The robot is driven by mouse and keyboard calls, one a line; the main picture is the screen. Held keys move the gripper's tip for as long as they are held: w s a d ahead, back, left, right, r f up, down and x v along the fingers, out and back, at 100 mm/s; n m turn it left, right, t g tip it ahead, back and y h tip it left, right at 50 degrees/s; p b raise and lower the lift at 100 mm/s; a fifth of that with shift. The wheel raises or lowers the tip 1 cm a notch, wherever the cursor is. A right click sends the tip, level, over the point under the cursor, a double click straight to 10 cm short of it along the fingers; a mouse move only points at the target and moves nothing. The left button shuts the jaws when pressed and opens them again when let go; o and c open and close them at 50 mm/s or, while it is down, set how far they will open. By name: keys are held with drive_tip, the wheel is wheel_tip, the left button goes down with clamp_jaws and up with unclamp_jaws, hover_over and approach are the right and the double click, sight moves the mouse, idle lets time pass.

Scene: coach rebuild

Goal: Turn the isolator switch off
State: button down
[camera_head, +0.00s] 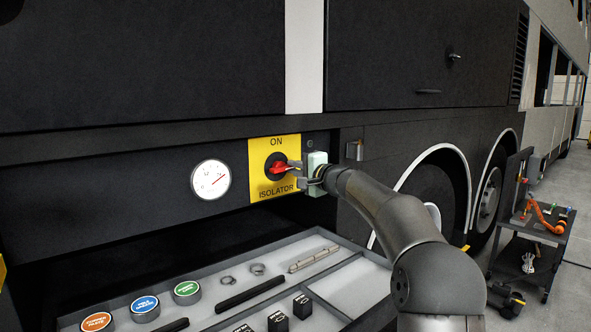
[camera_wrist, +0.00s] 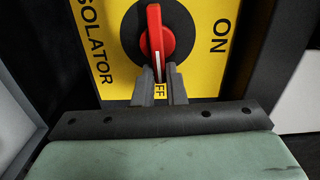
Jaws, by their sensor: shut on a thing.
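The isolator switch's red handle (camera_head: 277,168) sits on a dark round base on a yellow plate (camera_head: 257,154) on the coach's side. The plate reads ON at the top and ISOLATOR at the bottom. The handle points right in the head view. In the wrist view the red handle (camera_wrist: 154,32) and its white line point down toward a label showing "FF", the rest hidden by a finger. My gripper (camera_head: 291,174) comes from the right, its fingers shut on the handle's end; the fingertips also show in the wrist view (camera_wrist: 159,76).
A round white gauge (camera_head: 210,179) is left of the plate. Below is a grey tray (camera_head: 232,264) with several coloured round caps, clamps and black blocks. A small latch (camera_head: 354,150) juts out right of the plate. A tool cart (camera_head: 527,235) stands far right.

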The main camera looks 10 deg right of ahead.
drive_tip(key=shift+f+m, duration=0.2)
drive_tip(key=shift+m, duration=0.2)
drive_tip(key=c, duration=1.5)
unclamp_jaws()
drive_tip(key=b+v, duration=0.4)
drive_tip(key=v, duration=1.3)
drive_tip(key=shift+s, duration=0.25)
